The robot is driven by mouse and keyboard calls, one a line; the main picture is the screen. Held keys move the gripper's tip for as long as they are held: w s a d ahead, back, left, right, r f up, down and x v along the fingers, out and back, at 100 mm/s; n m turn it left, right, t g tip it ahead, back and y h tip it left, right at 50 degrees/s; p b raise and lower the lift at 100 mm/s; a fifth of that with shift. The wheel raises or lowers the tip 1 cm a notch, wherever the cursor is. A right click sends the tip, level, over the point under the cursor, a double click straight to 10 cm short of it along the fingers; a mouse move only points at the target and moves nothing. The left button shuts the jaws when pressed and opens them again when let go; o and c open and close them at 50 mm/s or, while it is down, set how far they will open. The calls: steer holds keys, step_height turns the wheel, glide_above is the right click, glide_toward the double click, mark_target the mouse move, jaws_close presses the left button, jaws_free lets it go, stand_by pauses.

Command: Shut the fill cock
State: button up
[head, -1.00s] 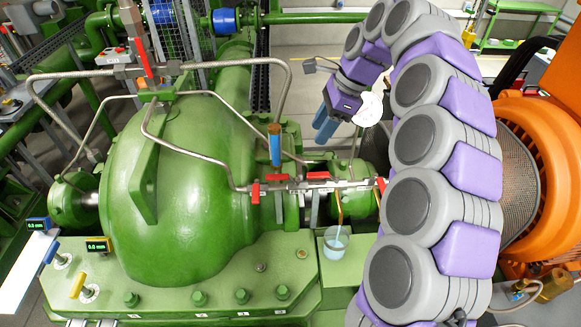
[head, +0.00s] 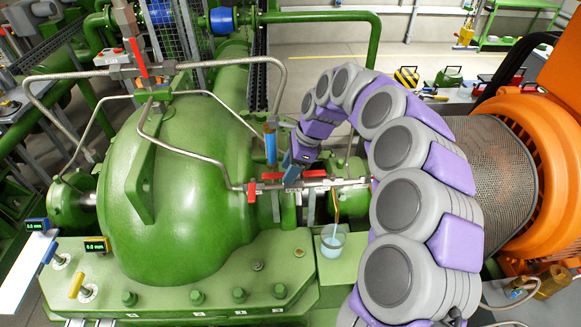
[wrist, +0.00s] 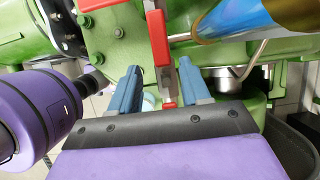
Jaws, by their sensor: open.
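My gripper (head: 291,176) is open beside the thin pipe run, with its blue fingers pointing down. In the wrist view the fingers (wrist: 159,70) stand on either side of a red lever handle (wrist: 158,45), with visible gaps. In the head view, red levers sit on the pipe run: one hangs down at the left (head: 252,192), one lies level beside it (head: 272,176), and one is right of the gripper (head: 315,173). I cannot tell from labels which is the fill cock. A blue-filled tube (head: 270,148) with a brown top stands above the run.
The green casing (head: 190,190) fills the left. A cup (head: 331,245) of pale blue liquid stands under a spout on the green base. The orange motor (head: 520,150) and mesh guard are at the right. A thin pipe (head: 285,85) arches above.

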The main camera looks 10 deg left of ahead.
mark_target(274, 174)
steer(key=a, duration=0.3)
steer(key=shift+s+a+f, duration=0.1)
steer(key=shift+a+f, duration=0.15)
steer(key=shift+f, duration=0.05)
steer(key=shift+d, duration=0.8)
steer(key=c, duration=0.5)
steer(key=shift+r, duration=0.1)
jaws_close()
